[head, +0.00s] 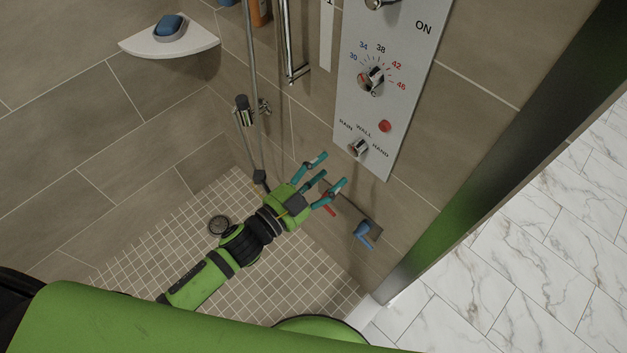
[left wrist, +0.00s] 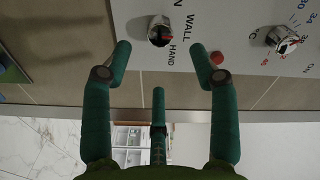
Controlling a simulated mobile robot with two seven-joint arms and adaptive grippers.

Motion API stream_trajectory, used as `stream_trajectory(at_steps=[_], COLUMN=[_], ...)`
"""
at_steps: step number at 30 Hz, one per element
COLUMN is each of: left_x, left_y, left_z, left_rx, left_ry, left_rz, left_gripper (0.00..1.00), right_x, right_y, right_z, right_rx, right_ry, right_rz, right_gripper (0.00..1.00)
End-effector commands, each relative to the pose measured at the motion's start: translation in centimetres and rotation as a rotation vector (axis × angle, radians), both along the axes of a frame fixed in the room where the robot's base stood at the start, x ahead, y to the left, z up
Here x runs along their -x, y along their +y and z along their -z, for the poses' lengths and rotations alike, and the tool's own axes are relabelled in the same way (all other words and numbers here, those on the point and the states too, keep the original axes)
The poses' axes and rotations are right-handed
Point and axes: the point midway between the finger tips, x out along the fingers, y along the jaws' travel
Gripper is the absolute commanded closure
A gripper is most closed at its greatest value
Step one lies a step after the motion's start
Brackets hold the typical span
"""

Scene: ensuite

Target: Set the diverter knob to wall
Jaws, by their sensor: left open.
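The diverter knob (head: 358,147) is a small chrome knob low on the pale shower panel (head: 372,108), with RAIN, WALL and HAND printed around it. In the left wrist view the knob (left wrist: 160,31) shows a red mark on the side toward HAND; its exact setting is hard to tell. My left gripper (head: 331,170) has teal fingers, open and empty, just below and left of the knob in the head view. In the left wrist view its spread fingertips (left wrist: 160,50) lie either side of the knob, apparently not touching it. My right gripper is not in view.
Above the knob are a red button (head: 384,126) and the temperature knob (head: 371,79). Blue and red levers (head: 363,234) are on the wall below. A hand shower (head: 243,110) hangs left, and a corner shelf (head: 178,46) holds blue soap. A dark panel edge (head: 480,160) stands right.

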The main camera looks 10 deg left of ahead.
Motion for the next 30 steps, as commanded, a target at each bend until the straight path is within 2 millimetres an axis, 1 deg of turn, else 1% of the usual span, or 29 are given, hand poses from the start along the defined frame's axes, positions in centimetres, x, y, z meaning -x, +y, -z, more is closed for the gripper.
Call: stream_trajectory(at_steps=[1,3,9,26,29,30], left_x=[0.9,1.7,2.8,2.9,2.7,2.5], left_y=[0.6,1.2,2.0,2.1,2.5,2.9], left_z=[0.0,0.0,0.0,0.0,1.1,2.2], left_rx=[-0.002,0.000,0.000,0.000,0.002,0.003], left_ry=[0.002,0.001,0.000,0.000,0.031,0.062], left_rz=[0.002,0.000,0.001,0.001,-0.017,-0.033], left_gripper=[0.40,0.40,0.40,0.40,0.40,0.40], right_x=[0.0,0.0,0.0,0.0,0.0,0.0], right_y=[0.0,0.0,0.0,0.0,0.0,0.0], right_z=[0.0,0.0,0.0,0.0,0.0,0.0], right_rx=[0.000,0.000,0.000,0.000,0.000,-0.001], right_ry=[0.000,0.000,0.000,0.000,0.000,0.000], right_rz=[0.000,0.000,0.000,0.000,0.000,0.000], right_gripper=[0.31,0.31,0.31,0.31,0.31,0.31])
